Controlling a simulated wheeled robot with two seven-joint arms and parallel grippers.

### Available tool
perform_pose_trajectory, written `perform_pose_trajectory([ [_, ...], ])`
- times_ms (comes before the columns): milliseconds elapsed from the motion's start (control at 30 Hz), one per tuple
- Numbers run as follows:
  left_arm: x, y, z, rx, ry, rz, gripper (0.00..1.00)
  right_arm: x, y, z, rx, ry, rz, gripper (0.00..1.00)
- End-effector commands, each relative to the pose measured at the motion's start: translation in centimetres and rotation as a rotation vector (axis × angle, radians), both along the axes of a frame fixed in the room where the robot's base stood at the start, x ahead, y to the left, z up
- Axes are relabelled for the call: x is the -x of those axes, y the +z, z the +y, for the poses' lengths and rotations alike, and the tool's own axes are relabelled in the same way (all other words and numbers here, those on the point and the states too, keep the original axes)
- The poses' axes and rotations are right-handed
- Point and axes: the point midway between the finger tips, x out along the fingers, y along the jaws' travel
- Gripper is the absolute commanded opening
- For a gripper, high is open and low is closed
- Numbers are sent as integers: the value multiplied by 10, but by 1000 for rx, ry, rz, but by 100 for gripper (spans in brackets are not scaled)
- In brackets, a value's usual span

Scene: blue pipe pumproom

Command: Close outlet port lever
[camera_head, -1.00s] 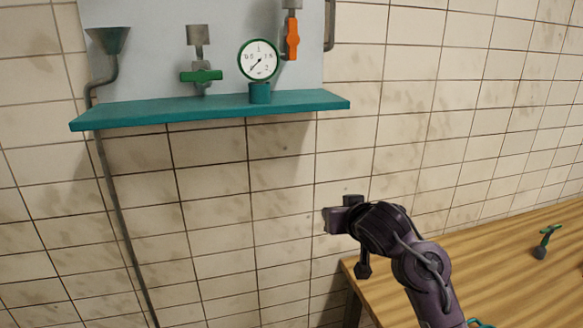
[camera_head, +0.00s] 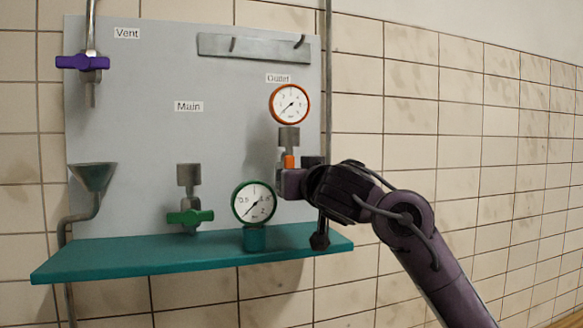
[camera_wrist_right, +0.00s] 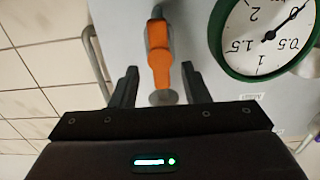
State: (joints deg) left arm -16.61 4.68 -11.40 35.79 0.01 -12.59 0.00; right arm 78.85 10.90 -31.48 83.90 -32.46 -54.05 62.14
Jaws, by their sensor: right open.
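The outlet lever (camera_head: 290,162) is orange and sits under the red-rimmed outlet gauge (camera_head: 290,103) on the grey panel. In the head view my right gripper (camera_head: 292,184) hides most of it. In the right wrist view the lever (camera_wrist_right: 160,62) lies lengthwise between the two fingers of the open gripper (camera_wrist_right: 161,85), with visible gaps on both sides. Its lower end in that view lies beside a grey round part between the fingers. I cannot tell whether anything touches it. My left gripper is not in view.
A green-rimmed gauge (camera_head: 254,203) stands on the teal shelf (camera_head: 160,262), close to my right gripper. The green main lever (camera_head: 190,217), purple vent lever (camera_head: 82,62) and funnel (camera_head: 92,177) are further left. A vertical pipe (camera_head: 328,60) runs along the panel's right edge.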

Motion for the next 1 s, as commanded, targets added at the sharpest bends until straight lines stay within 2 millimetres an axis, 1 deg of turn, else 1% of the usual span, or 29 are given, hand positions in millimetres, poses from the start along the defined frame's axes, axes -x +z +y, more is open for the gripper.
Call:
perform_pose_trajectory([
  [33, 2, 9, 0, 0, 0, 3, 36, -8, 5, 1, 2, -4, -1, 42],
  [100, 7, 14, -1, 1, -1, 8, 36, -17, 5, 5, 0, -1, 0, 42],
  [200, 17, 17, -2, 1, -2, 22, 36, -26, 3, 8, 0, -1, 0, 42],
  [300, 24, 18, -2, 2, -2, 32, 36, -30, 1, 9, 0, -2, -1, 42],
  [433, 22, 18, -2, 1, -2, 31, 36, -31, 0, 9, -1, -2, -2, 42],
  [567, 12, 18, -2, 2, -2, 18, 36, -31, 0, 9, -1, -1, -2, 40],
  [700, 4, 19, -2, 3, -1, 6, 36, -31, 0, 9, -1, -1, -2, 22],
  [867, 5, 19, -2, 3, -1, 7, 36, -31, 0, 9, -1, -1, -2, 1],
  [1000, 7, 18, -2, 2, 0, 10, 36, -31, 0, 9, 1, -1, -3, 0],
])
